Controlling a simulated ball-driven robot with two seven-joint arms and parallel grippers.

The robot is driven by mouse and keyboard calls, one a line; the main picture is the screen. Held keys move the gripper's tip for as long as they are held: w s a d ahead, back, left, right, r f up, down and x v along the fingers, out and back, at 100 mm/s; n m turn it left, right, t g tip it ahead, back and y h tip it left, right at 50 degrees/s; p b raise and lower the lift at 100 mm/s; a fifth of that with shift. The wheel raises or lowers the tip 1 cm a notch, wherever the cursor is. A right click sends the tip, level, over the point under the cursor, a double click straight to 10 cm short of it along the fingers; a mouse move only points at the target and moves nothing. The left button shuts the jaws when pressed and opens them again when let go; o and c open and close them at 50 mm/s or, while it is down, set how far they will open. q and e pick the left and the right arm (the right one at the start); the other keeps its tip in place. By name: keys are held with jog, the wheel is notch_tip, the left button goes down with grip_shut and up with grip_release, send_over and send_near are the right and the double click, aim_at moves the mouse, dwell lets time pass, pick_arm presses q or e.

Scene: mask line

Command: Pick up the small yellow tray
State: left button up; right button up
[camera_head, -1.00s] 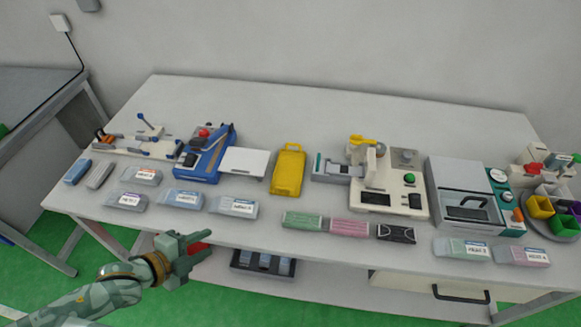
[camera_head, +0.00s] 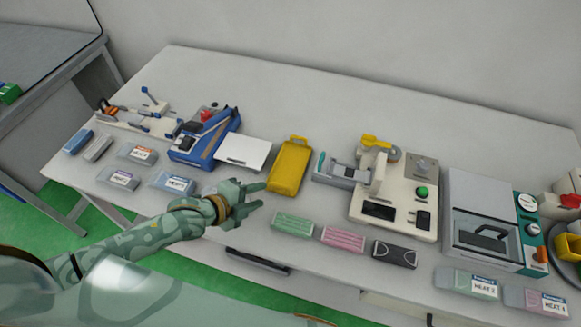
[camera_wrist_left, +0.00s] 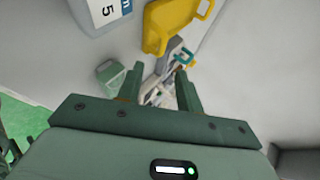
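The small yellow tray (camera_head: 289,168) lies on the table near the middle, a flat piece with a loop handle at its far end. My left gripper (camera_head: 262,196) is in front of the table's middle, just left of the tray's near end and apart from it. In the left wrist view the gripper's two fingers (camera_wrist_left: 158,88) stand apart with nothing held between them. The yellow tray (camera_wrist_left: 172,25) shows there beyond the fingertips, near the top. My right gripper is not in view.
A blue machine (camera_head: 203,140) and a white plate (camera_head: 243,152) stand left of the tray. A cream machine (camera_head: 395,200) stands to its right. Green (camera_head: 293,224) and pink (camera_head: 342,239) packs lie along the front. The table's back strip is clear.

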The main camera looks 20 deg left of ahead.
aim_at(278, 186)
pick_arm(q)
jog(key=x, duration=0.3)
jog(key=shift+a, duration=0.1)
jog(key=b+x, duration=0.1)
jog(key=x, duration=0.3)
jog(key=shift+a, duration=0.25)
jog(key=shift+w+d+f+b, duration=0.2)
jog(key=shift+w+d+b, duration=0.1)
jog(key=shift+w, duration=0.15)
jog(key=shift+s+a, duration=0.1)
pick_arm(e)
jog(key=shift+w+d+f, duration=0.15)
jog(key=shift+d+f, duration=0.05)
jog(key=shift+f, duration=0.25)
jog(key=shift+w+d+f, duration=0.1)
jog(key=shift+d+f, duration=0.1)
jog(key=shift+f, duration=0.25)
pick_arm(q)
jog(key=shift+c, duration=0.4)
grip_shut()
